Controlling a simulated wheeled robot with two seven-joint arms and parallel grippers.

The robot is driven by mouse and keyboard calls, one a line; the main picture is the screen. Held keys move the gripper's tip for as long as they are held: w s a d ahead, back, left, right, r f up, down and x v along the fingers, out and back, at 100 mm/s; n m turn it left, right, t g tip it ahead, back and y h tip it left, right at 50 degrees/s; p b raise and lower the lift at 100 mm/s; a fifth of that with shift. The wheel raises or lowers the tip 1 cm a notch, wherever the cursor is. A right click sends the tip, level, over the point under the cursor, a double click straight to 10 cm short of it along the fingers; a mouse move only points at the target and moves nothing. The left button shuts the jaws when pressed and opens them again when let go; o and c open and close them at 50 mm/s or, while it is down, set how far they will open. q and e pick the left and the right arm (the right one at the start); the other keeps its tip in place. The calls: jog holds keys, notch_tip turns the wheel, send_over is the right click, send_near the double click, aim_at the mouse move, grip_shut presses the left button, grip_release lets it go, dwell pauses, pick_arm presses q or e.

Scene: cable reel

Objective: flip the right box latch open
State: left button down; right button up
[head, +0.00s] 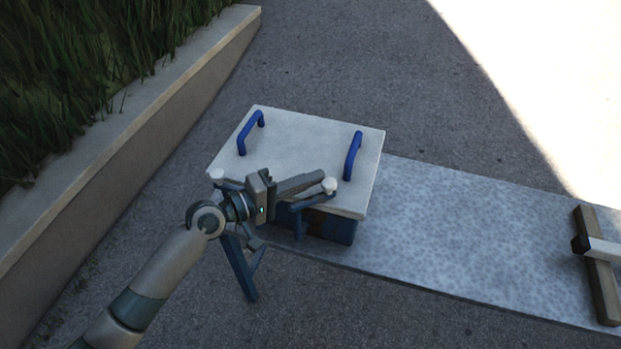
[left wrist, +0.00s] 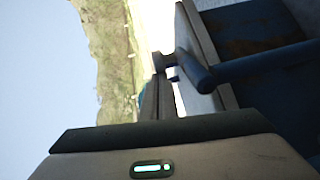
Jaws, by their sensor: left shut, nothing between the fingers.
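The box has a white lid (head: 295,140) with two blue handles on top and a dark blue body (head: 332,226). The right latch (head: 329,185) is a blue bar with a pale round knob at the lid's front edge; it also shows in the left wrist view (left wrist: 195,72). The left latch knob (head: 217,174) is at the lid's front left corner. My left gripper (head: 318,177) is shut and empty, its fingertips at or very close to the right knob. In the left wrist view the fingers (left wrist: 158,98) lie beside the latch bar; contact is unclear. My right gripper is not in view.
The box stands on a long grey speckled bench (head: 450,230) running right. A wooden piece with a pale bar (head: 598,262) lies at its right end. A low concrete wall (head: 130,150) with grass is at left. The bench between is clear.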

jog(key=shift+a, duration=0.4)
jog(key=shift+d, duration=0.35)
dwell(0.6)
